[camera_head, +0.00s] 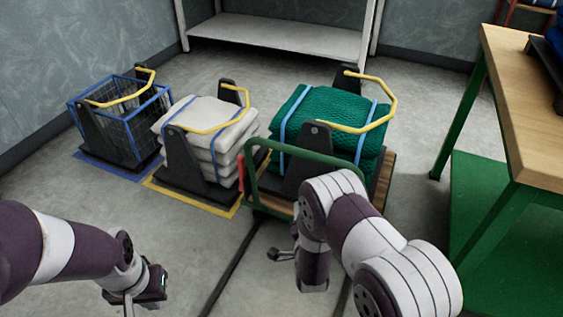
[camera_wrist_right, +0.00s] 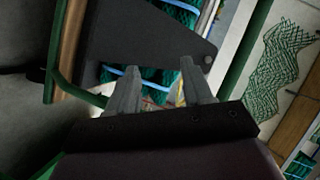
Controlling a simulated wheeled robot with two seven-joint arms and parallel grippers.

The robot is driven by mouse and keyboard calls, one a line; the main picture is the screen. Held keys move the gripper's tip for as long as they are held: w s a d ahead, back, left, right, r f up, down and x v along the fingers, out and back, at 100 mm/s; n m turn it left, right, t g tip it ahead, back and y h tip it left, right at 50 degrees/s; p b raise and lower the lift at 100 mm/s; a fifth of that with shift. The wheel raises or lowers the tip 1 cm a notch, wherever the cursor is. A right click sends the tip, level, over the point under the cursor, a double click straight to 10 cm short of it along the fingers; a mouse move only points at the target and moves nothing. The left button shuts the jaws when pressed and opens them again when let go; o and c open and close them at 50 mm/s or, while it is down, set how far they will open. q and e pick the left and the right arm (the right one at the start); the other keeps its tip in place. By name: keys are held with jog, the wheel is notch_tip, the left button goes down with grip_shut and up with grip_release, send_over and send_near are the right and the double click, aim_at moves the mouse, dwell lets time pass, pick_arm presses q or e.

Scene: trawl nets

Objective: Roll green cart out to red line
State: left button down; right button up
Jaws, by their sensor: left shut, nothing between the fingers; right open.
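The green cart has a green tube handle (camera_head: 300,150), a wooden deck (camera_head: 386,180) and a load of folded green netting (camera_head: 318,108) with blue straps. It stands at the right of a row of three loads. My right arm covers its near right part. In the right wrist view, my right gripper (camera_wrist_right: 160,78) is open, its fingers in front of a dark plate (camera_wrist_right: 150,38) and close to a green tube (camera_wrist_right: 62,85); I cannot tell whether they touch. My left gripper (camera_head: 130,297) is shut and empty at lower left, apart from the cart. I see no red line.
A blue wire basket (camera_head: 120,125) and a stack of pale sacks (camera_head: 205,140) stand left of the cart. A workbench with a wooden top (camera_head: 530,110) and green legs stands at right. A shelf (camera_head: 280,35) is at the back. Dark strips (camera_head: 232,268) run along the near floor.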

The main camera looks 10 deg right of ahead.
aim_at(304, 150)
notch_tip(304, 150, up, 10)
jog(key=w+f+m+t+h, duration=0.1)
jog(key=w+m+t, duration=0.1)
jog(key=m+t, duration=0.3)
jog(key=b+x, duration=0.1)
jog(key=x, duration=0.3)
jog(key=b+x, duration=0.1)
jog(key=x, duration=0.2)
jog(key=b+x, duration=0.2)
jog(key=x, duration=0.2)
jog(key=shift+w+d, duration=0.3)
jog(key=shift+d, duration=0.05)
pick_arm(q)
notch_tip(304, 150, down, 3)
jog(key=shift+w+a, duration=0.1)
pick_arm(e)
jog(key=shift+w+r, duration=0.2)
jog(key=shift+w, duration=0.1)
grip_shut()
